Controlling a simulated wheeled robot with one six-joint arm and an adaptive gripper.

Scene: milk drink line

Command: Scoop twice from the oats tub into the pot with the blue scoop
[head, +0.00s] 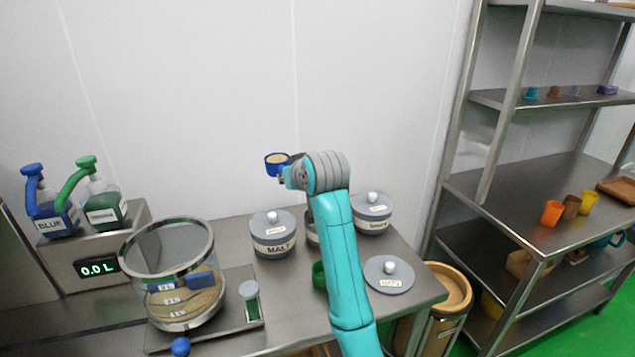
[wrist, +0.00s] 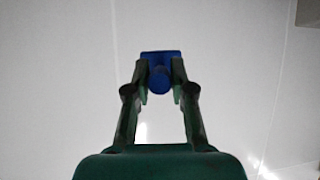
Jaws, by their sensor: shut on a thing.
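My gripper (head: 287,173) is raised above the back of the table and shut on the blue scoop (head: 271,168). The scoop is about level, and its bowl shows a tan fill. In the wrist view the fingers (wrist: 159,90) close on its blue handle (wrist: 160,78). The clear pot (head: 165,243) with a metal rim stands front left; tan stuff shows low inside it, behind level marks. A grey lid (head: 389,275), its label apparently reading oats, lies on the table at the right. A grey tub (head: 311,228) is mostly hidden behind my arm, so I cannot read its label.
A closed malt tub (head: 272,238) and another lidded tub (head: 371,215) flank my arm. A green item (head: 319,275) is partly hidden by it. Shelves (head: 500,200) stand right. Air around the scoop is clear.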

